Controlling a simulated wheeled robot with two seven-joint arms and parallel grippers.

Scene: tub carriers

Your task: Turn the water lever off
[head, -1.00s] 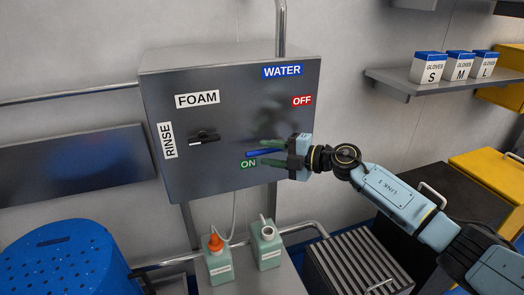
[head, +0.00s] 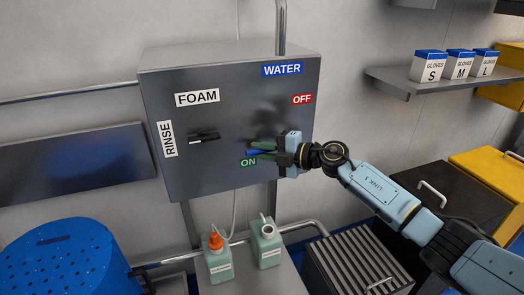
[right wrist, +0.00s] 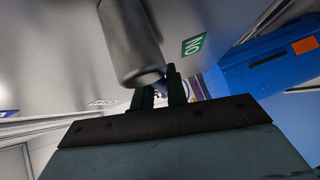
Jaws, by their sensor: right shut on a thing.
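The water lever (head: 258,152) is a blue handle on the grey control panel (head: 225,125). It lies about level, pointing left, just above the green ON label (head: 248,162). The red OFF label (head: 302,100) is higher on the right, under the blue WATER sign (head: 282,71). My right gripper (head: 262,148) comes from the right and is shut on the lever, its dark green fingers partly hiding it. In the right wrist view the fingers (right wrist: 160,95) are close together beside a grey cylinder (right wrist: 130,45); the ON label (right wrist: 194,46) shows nearby. My left gripper is not in view.
A black lever (head: 204,137) sits left on the panel between the FOAM and RINSE labels. Two green bottles (head: 218,262) stand below. A blue tub (head: 65,262) is at lower left, a ribbed grey box (head: 355,265) at lower right. A shelf with glove boxes (head: 455,66) is right.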

